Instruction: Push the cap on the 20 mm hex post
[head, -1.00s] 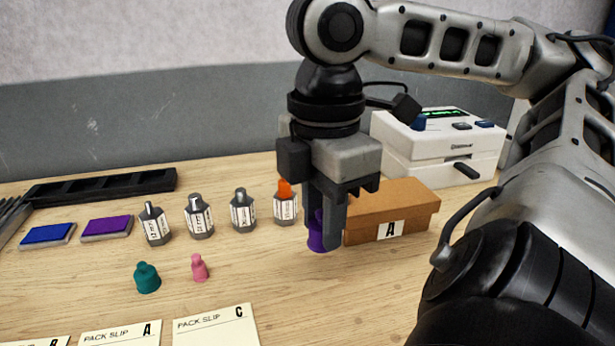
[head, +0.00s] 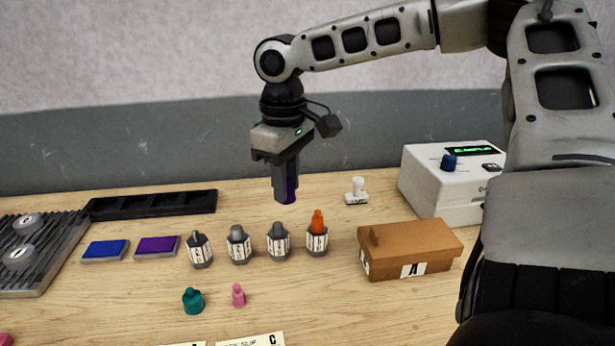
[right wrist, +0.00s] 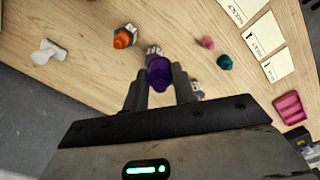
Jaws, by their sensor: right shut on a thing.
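Several grey hex posts stand upright in a row, from the leftmost (head: 200,252) through the second (head: 238,247) and third (head: 278,243) to the rightmost (head: 317,242). Their labels are too small to read. An orange cap (head: 318,221) sits on the rightmost post; the others are bare. My right gripper (head: 287,196) is shut on a purple cap (head: 291,190), held in the air above the row. In the right wrist view the purple cap (right wrist: 159,75) is between the fingers, with a bare post (right wrist: 153,50) just beyond it. My left gripper is out of view.
A teal cap (head: 193,300) and a pink cap (head: 238,295) stand in front of the row. A brown box (head: 410,250), a white stamp (head: 357,192) and a white machine (head: 450,185) are to the right. Ink pads (head: 157,247) and a black tray (head: 150,205) are left.

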